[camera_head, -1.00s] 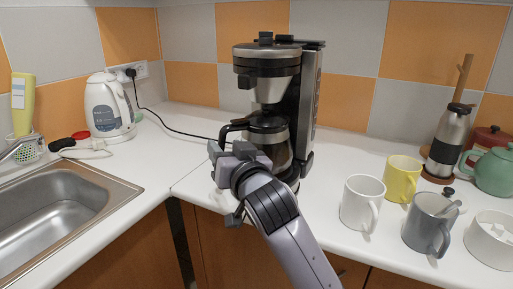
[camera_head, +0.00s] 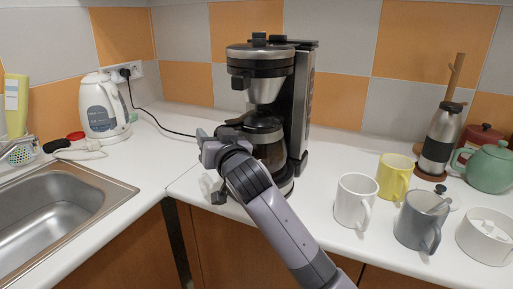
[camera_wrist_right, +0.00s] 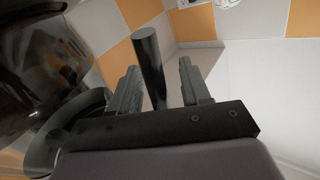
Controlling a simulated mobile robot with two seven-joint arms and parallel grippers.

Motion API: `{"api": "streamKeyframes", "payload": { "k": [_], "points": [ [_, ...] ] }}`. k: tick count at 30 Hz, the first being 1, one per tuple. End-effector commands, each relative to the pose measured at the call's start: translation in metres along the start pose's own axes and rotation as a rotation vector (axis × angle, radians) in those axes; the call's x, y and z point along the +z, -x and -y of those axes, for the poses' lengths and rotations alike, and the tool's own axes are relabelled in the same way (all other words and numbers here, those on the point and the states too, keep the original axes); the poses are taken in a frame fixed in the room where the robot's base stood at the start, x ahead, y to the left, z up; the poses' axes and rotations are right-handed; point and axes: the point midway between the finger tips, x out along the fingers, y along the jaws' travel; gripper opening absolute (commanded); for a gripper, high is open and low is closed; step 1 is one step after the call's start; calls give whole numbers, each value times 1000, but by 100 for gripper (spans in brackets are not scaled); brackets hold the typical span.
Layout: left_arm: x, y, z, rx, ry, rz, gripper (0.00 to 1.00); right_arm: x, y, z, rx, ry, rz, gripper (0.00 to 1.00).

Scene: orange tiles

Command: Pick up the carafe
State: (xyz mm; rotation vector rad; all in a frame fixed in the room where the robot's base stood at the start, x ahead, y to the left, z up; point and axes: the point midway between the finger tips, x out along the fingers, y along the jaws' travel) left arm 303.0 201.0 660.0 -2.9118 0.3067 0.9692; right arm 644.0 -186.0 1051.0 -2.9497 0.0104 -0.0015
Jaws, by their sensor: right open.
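The glass carafe (camera_head: 274,154) with a black lid and handle stands inside the black and silver coffee maker (camera_head: 262,60). My right gripper (camera_head: 213,142) is at the handle side of the carafe, left of the glass, and hides most of the handle in the head view. In the right wrist view my gripper (camera_wrist_right: 160,70) is open, with a dark bar, seemingly the carafe handle (camera_wrist_right: 149,62), between its two fingers. There are visible gaps beside the bar. The dark carafe glass (camera_wrist_right: 40,75) fills the left of that view. My left gripper is not in view.
A white mug (camera_head: 354,200), yellow mug (camera_head: 393,177) and grey mug (camera_head: 417,222) stand right of the coffee maker. A steel flask (camera_head: 440,138) and green teapot (camera_head: 489,168) are farther right. A white kettle (camera_head: 101,106) and the sink (camera_head: 60,205) are left.

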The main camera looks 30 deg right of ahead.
Motion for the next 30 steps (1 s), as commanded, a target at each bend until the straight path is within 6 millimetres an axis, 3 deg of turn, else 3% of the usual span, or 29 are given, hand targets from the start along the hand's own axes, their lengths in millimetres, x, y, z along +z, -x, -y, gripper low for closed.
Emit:
{"api": "streamKeyframes", "payload": {
  "k": [1,5,30],
  "points": [
    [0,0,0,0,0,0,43,0,0,0,0,0,0,40],
    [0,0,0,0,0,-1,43,0,0,0,0,0,0,0],
    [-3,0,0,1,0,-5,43,1,0,0,0,1,1,0]
  ]
}}
